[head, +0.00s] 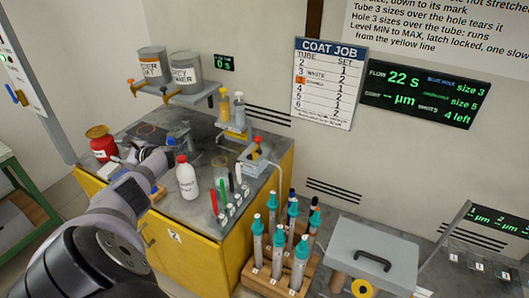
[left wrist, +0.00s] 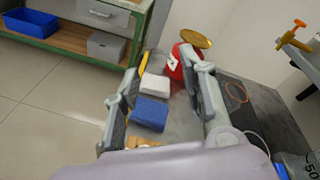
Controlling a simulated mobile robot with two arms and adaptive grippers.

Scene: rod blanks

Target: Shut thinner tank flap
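The red thinner tank (head: 104,149) stands at the back left corner of the grey bench top. Its round gold flap (head: 97,131) sits at the top, off to one side and tilted; it looks raised from the tank. In the left wrist view the red tank (left wrist: 176,64) is partly hidden behind a finger, and the gold flap (left wrist: 196,38) shows clear of the fingers. My left gripper (left wrist: 163,100) is open, its two fingers well apart with nothing gripped between them. In the head view my left gripper (head: 148,160) is just right of the tank. My right gripper is out of view.
A white block (left wrist: 155,84) and a blue block (left wrist: 149,114) lie on the bench, seen between the fingers. A white bottle with red cap (head: 187,180) stands to the right. Two paint cans (head: 152,66) (head: 186,71) sit on a shelf above the bench.

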